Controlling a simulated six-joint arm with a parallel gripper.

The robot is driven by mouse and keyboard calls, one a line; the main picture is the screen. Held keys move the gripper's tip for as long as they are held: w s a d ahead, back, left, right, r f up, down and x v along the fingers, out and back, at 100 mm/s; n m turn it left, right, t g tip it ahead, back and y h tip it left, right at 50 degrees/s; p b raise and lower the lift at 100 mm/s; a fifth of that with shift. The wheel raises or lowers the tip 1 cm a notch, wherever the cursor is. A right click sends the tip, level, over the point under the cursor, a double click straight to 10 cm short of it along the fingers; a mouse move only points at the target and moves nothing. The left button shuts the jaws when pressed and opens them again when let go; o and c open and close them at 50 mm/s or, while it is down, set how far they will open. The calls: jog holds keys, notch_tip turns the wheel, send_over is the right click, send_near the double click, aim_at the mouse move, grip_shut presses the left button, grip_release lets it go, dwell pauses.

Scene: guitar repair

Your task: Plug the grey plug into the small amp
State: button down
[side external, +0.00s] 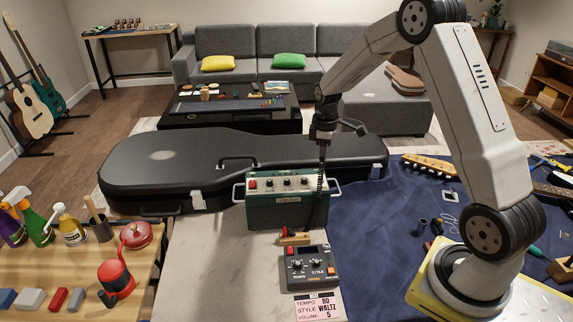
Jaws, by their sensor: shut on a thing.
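The small amp (282,218) is a green box with a light control panel, a red button and several knobs on top, and a metal handle at each side. It stands upright in the middle, in front of the black guitar case. My gripper (322,141) is above and behind the amp's right part, pointing down. It is shut on what seems to be the grey plug, which is too small and dark to make out. A dark coiled cord (318,195) hangs from the jaws past the amp's right front. The amp's socket cannot be made out.
A black guitar case (170,172) lies behind the amp. A drum machine (309,268) and a small red-and-wood item (293,237) are in front. A blue cloth (385,240) with tools is at right. A wooden bench (60,265) with bottles is at left.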

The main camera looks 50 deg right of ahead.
aim_at(322, 164)
jog(key=shift+f, duration=2.15)
jog(key=shift+f, duration=1.5)
dwell(3.4)
jog(key=shift+c, duration=2.4)
grip_release()
jog(key=shift+o, duration=0.2)
jog(key=o, duration=0.4)
jog(key=shift+r, duration=0.1)
